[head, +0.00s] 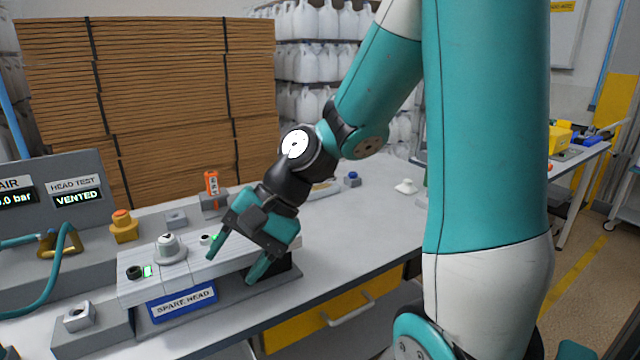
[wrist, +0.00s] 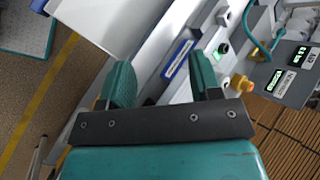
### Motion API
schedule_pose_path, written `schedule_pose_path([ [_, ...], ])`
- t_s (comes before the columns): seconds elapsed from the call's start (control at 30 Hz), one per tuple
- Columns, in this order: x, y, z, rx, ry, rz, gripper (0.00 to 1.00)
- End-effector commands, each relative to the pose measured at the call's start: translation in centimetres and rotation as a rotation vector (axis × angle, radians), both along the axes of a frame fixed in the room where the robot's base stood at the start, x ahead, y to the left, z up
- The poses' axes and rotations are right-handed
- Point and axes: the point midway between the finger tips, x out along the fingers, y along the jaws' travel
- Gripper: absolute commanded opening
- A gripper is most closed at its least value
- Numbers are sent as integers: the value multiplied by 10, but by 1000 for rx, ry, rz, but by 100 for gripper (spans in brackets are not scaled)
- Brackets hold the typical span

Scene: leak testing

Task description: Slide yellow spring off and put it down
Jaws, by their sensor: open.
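I cannot clearly make out a yellow spring in either view. A yellow-orange stepped piece (head: 123,226) stands on the grey bench fixture at the left, and it also shows in the wrist view (wrist: 243,86); I cannot tell if it is a spring. The gripper hides part of the block's right end.
A grey-white knob (head: 171,247) and a dark port (head: 134,272) with a green light sit on the block. An orange upright part (head: 211,186) stands behind. A nut (head: 78,316) rests on a grey block at front left.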

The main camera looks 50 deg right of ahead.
Motion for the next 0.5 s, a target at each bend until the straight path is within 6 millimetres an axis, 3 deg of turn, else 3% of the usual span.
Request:
schedule_pose_path([
  [0.03,14,-29,4,93,74,-198,58],
  [0.13,33,-82,6,304,203,-566,58],
  [0.3,41,-166,9,661,357,-1035,58],
  [0.4,37,-200,9,818,408,-1198,58],
  [0.5,34,-219,9,915,437,-1284,58],
])
